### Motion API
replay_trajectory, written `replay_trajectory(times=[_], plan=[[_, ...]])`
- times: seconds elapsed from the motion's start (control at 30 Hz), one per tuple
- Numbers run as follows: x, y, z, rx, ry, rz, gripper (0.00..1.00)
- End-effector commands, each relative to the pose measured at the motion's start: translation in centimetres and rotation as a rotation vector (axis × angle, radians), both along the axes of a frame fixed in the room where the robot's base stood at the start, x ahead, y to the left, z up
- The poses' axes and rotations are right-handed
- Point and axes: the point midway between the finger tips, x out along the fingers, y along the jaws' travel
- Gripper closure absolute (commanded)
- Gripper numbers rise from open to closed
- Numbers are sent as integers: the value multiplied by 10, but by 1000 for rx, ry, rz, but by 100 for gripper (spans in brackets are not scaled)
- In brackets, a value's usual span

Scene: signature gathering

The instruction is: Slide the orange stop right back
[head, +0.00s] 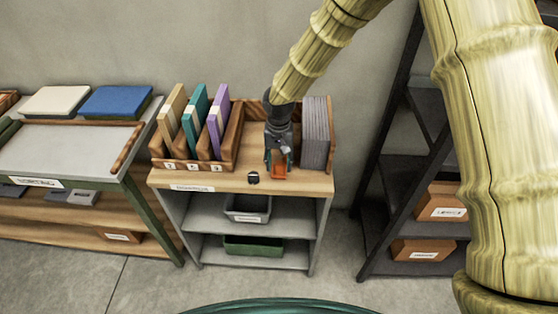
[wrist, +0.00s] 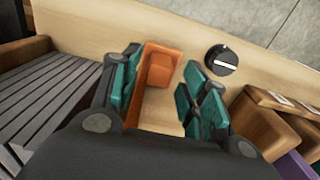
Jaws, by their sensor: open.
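The orange stop (head: 279,171) is at the front of the wooden top, left of a row of grey upright boards (head: 315,133). In the wrist view the stop (wrist: 162,66) shows a raised block and a longer strip running back. My gripper (head: 279,158) is low over the stop and points down. Its teal fingers (wrist: 163,84) are apart, with the stop between them. The left finger in the wrist view is close against the strip; I cannot tell whether it touches. A gap separates the right finger from the stop.
A black knob (head: 253,177) with a white mark sits near the front edge, and also shows in the wrist view (wrist: 221,60). A wooden rack (head: 236,134) with tan, teal and purple binders stands to the left. Bare wood lies between the stop and knob.

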Motion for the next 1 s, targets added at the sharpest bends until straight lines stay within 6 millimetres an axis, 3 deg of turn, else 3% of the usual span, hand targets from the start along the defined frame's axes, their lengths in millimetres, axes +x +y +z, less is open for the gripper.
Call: replay_trajectory(times=[0.17, 0.6, 0.8, 1.0], plan=[[1, 0, 18, 1, -2, -1, 55], [1, 0, 94, 2, -2, -1, 55], [0, 0, 113, 1, -1, 0, 55], [0, -1, 118, 1, 0, 0, 55]])
